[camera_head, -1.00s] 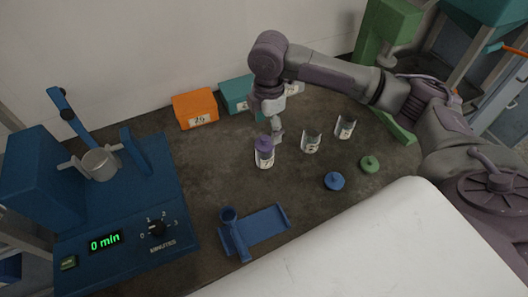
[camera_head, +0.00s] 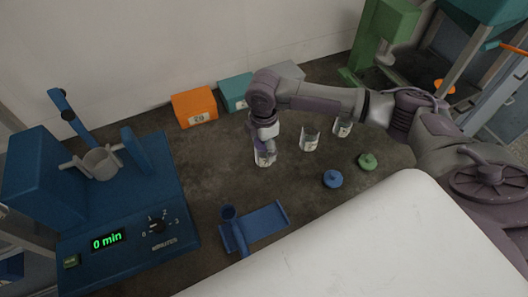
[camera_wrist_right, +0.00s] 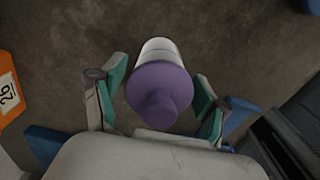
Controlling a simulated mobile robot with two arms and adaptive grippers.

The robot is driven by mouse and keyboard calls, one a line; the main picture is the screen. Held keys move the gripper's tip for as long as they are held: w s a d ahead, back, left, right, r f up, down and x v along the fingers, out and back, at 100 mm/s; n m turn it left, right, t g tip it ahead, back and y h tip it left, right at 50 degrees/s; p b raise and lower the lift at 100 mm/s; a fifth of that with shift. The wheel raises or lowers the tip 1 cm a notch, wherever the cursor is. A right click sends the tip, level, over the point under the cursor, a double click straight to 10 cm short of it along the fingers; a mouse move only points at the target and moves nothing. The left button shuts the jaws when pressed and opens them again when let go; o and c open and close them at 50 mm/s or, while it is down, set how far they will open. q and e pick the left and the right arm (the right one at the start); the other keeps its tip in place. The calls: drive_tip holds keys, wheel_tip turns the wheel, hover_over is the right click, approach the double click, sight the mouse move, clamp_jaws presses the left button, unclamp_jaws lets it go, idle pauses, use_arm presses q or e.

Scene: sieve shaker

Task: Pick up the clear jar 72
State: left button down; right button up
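A jar with a purple lid (camera_head: 265,160) stands on the dark table in the head view, below my right gripper (camera_head: 266,138). Its label is too small to read. In the wrist view the purple lid (camera_wrist_right: 158,88) with its knob sits between the spread fingers of my right gripper (camera_wrist_right: 157,94), with gaps on both sides. Two clear jars without lids, a middle one (camera_head: 309,141) and a right one (camera_head: 342,126), stand to the right; their labels cannot be read. My left gripper is not in view.
A blue lid (camera_head: 333,179) and a green lid (camera_head: 367,161) lie in front of the open jars. Orange (camera_head: 194,107) and teal (camera_head: 235,92) boxes stand behind. A blue holder (camera_head: 255,226) lies in front; a blue shaker (camera_head: 120,205) stands left. The table between is clear.

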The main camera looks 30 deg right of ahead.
drive_tip(key=c, duration=1)
drive_tip(key=shift+r, duration=0.1)
